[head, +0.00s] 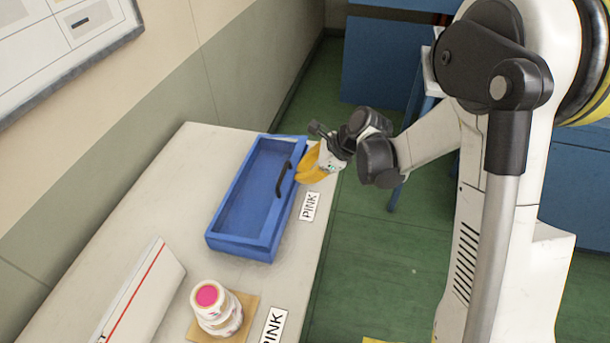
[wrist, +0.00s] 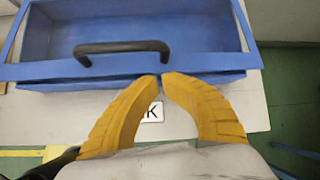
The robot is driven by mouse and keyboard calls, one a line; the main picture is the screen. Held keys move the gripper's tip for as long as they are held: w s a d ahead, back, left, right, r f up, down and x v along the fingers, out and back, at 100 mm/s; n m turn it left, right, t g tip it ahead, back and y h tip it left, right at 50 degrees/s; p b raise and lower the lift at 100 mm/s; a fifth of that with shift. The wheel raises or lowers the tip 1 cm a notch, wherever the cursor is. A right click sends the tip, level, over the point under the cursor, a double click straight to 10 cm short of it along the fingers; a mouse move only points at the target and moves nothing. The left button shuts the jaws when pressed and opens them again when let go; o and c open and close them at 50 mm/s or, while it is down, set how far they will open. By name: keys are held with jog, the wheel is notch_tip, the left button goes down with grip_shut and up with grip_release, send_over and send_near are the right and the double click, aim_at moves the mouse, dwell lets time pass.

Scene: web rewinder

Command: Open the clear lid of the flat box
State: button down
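The flat blue box (head: 222,238) lies on the pale table in the head view. Its clear lid is hard to make out; it appears to lie flat over the box. A black bar handle (head: 283,180) sits along the box's right side. In the wrist view the handle (wrist: 122,47) runs across the near part of the blue box (wrist: 40,72). My gripper (head: 299,178) is at the box's right edge, near the handle but apart from it. In the wrist view the yellow fingertips of my gripper (wrist: 163,79) meet with nothing between them, just short of the near edge.
A PINK label (head: 309,207) lies on the table (head: 160,205) beside the box. A stack of white rolls with a pink top (head: 207,295) stands on a tan square (head: 240,312) nearer the front. A white panel with a red line (head: 140,295) is at its left. Another label (head: 273,325) lies nearby.

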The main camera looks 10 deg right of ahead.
aim_at(287, 162)
jog(key=shift+s+a+r, duration=0.1)
jog(key=shift+a+r, duration=0.1)
jog(key=shift+a, duration=0.15)
jog(key=shift+a+r+p, duration=0.1)
jog(key=shift+r+p, duration=0.4)
jog(key=shift+p, duration=0.1)
jog(key=r+h+p, duration=0.1)
jog(key=r+p, duration=0.1)
jog(key=a+r+g+h+p, duration=0.1)
jog(key=a+r+h+p, duration=0.1)
jog(key=r+p, duration=0.1)
jog(key=shift+w+r+g+h+p, duration=0.3)
jog(key=shift+r+h, duration=0.05)
jog(key=shift+h, duration=0.05)
jog(key=w+a+r+h+p, duration=0.1)
jog(key=a+r+p, duration=0.1)
jog(key=a+r, duration=0.1)
jog(key=w+a+r+h+p, duration=0.1)
jog(key=w+a+r+p, duration=0.1)
jog(key=a, duration=0.4)
jog(key=w+a+r+g+h+p, duration=0.1)
jog(key=w+a+r+p, duration=0.1)
jog(key=a, duration=0.3)
jog(key=shift+w+a+r, duration=0.25)
jog(key=shift+r, duration=0.55)
